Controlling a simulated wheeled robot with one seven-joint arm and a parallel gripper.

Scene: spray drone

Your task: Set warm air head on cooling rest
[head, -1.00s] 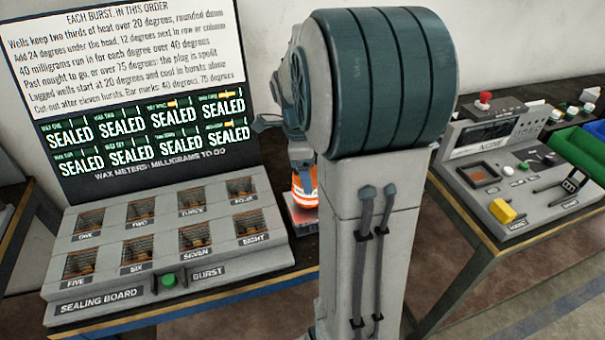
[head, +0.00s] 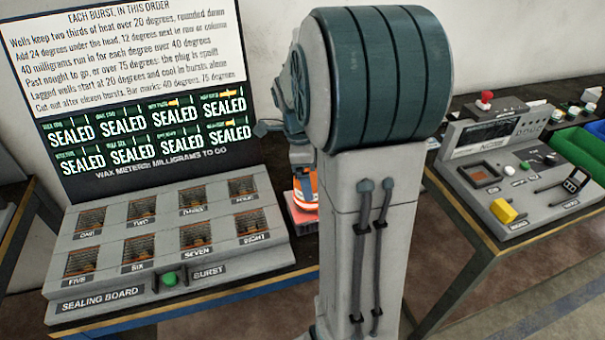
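An orange and white banded object (head: 306,194), which looks like the warm air head, shows only in part behind my arm. It is upright at a small reddish pad (head: 300,219), which may be the cooling rest, on the dark table right of the sealing board. Whether it stands on the pad or hangs just above it cannot be told. My wrist comes down over it, mostly hidden behind my large teal and grey arm link. My gripper's fingers are hidden, so their grip on the object cannot be seen.
The sealing board (head: 110,288) has several wells, a green button (head: 169,279) and a display reading SEALED in every cell. A control console (head: 500,185) with a yellow knob stands on the right table. Green and blue bins lie beyond it.

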